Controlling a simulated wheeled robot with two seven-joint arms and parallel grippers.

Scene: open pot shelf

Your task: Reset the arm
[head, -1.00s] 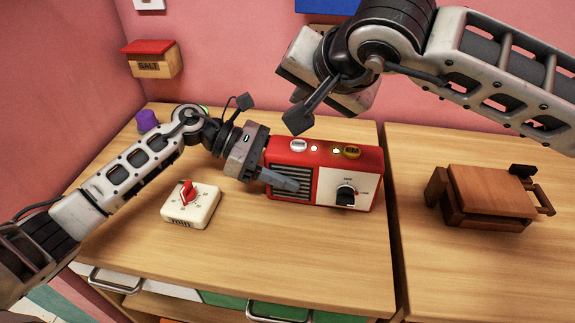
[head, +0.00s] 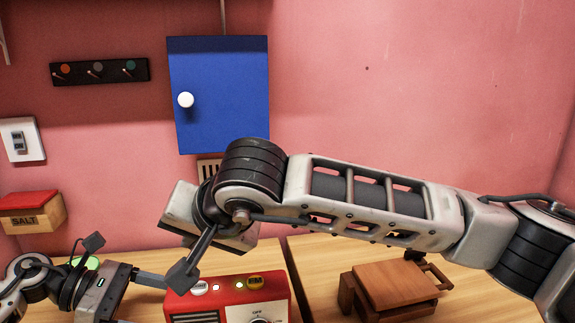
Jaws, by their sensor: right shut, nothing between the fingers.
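My right arm comes in from the right and crosses the middle of the head view. Its gripper (head: 187,215) is shut and empty, raised above and behind the red radio; its fingertips are mostly hidden behind the wrist. My left gripper (head: 150,280) is low at the left, its grey fingers pointing right, close to the radio's left end. Whether its fingers are apart cannot be made out.
The red radio (head: 228,296) stands on the wooden counter, cut by the bottom edge. A brown wooden object (head: 390,286) stands to its right. A blue cabinet (head: 220,95), a peg rack (head: 100,71), a switch (head: 20,140) and a salt box (head: 30,212) are on the pink wall.

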